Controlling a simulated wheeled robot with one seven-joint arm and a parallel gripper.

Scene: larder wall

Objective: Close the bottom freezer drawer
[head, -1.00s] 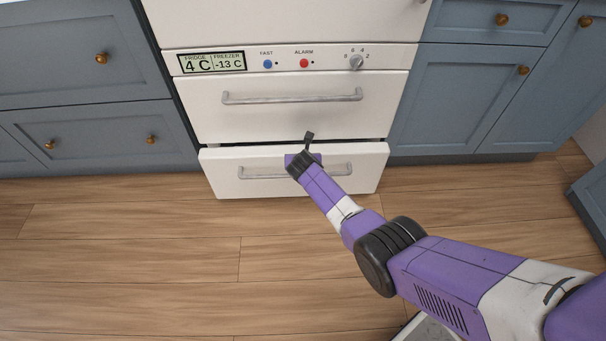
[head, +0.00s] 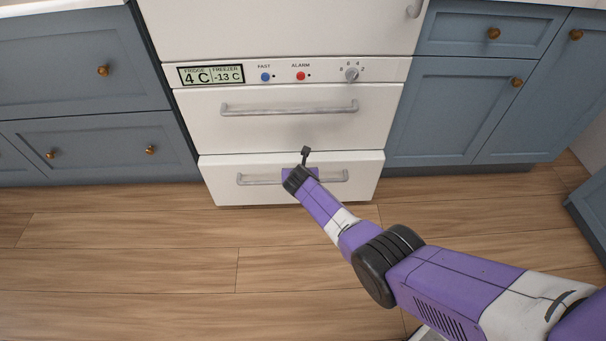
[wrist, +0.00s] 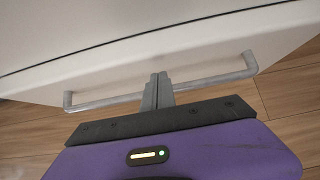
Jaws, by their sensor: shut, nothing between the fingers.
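The bottom freezer drawer (head: 226,192) is a white front with a grey bar handle (head: 255,180), below a second white drawer (head: 290,118). It looks flush or almost flush with that drawer. In the wrist view a thin dark seam runs above the bottom drawer front (wrist: 205,58). My gripper (head: 300,174) is at the middle of this front, over the handle. In the wrist view its fingers (wrist: 158,84) are shut together and empty, pointing at the front across the handle bar (wrist: 215,81). Whether the tips touch is hard to tell.
A control panel (head: 325,72) with a display, buttons and a knob sits above the drawers. Blue cabinets stand at the left (head: 85,100) and right (head: 450,105). The wooden floor (head: 150,260) in front is clear.

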